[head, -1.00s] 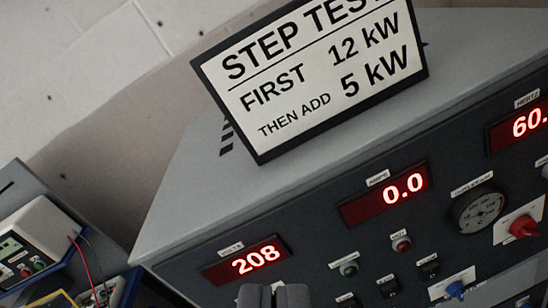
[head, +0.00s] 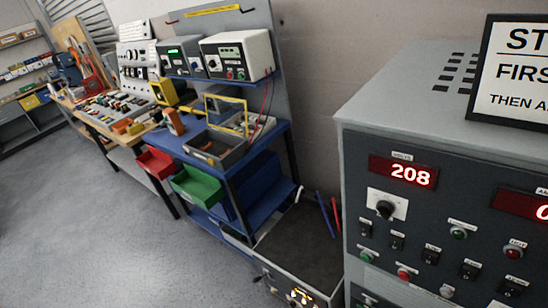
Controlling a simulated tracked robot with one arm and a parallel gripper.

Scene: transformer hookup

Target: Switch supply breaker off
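A grey cabinet with a dark control panel (head: 450,200) stands at the right of the head view. Its volts display (head: 402,171) reads 208 in red. Below it is a black rotary knob (head: 386,207) on a white plate. Several small black switches (head: 397,240) sit in a row lower down, near a green lamp or button (head: 458,232) and a red one (head: 514,252). Their labels are too small to read, so I cannot tell which control, if any, is the supply breaker. My gripper is not in view.
A sign (head: 515,75) stands on the cabinet, cut off at the right. Left of the cabinet is a low box (head: 300,247) with lit controls. A blue bench (head: 270,137) holds instruments and bins. Open grey floor (head: 95,225) lies at the left.

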